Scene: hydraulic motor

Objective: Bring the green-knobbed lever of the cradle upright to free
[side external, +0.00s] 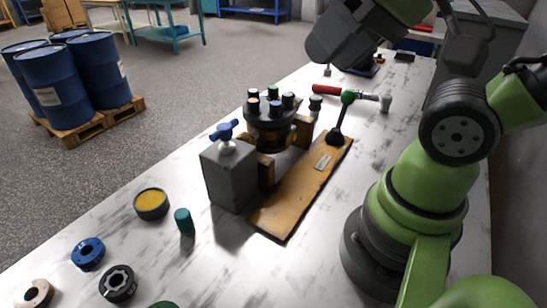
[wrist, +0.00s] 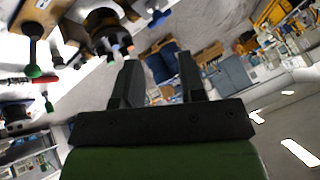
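The lever with the green knob (side external: 347,97) stands at the far right end of the orange cradle plate (side external: 285,208). It rises from a dark pivot and leans slightly to the right in the side view. Its green knob also shows at the left of the wrist view (wrist: 32,71). The cradle holds a dark round motor (side external: 270,130) with several coloured studs on top. My gripper (wrist: 157,75) is open and empty, with its two dark fingers apart. In the side view my wrist is high above the table, behind the lever and apart from it.
A grey block (side external: 229,178) with a blue handle (side external: 224,130) stands at the cradle's near left. A red-handled tool (side external: 327,90) lies beyond the lever. Loose rings, a yellow-filled tin (side external: 151,204) and a teal cylinder (side external: 184,221) are at the front left.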

